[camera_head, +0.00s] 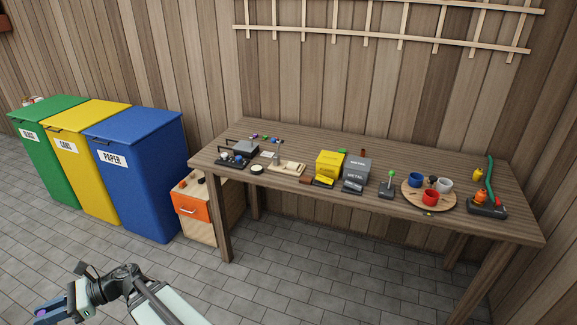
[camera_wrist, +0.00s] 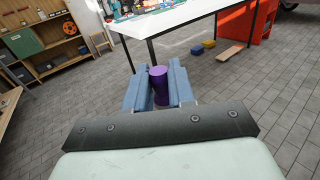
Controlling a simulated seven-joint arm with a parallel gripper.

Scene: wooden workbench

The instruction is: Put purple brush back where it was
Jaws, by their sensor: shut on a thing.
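The purple brush (camera_wrist: 158,86) shows in the wrist view as a purple cylinder between the two blue fingers of my gripper (camera_wrist: 158,90). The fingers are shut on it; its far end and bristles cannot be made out. In the head view my gripper (camera_head: 48,309) is at the lower left, over the paved floor, well away from the wooden workbench (camera_head: 330,150). Only a small purple bit shows there at the fingers. Small coloured items (camera_head: 265,138) lie at the back left of the workbench, too small to identify.
The workbench holds a yellow box (camera_head: 329,163), a grey box (camera_head: 357,168), and a round board (camera_head: 447,202) with cups. Green, yellow and blue bins (camera_head: 135,175) and an orange-drawer cabinet (camera_head: 190,207) stand left of it. The wrist view shows a white table (camera_wrist: 185,20) ahead.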

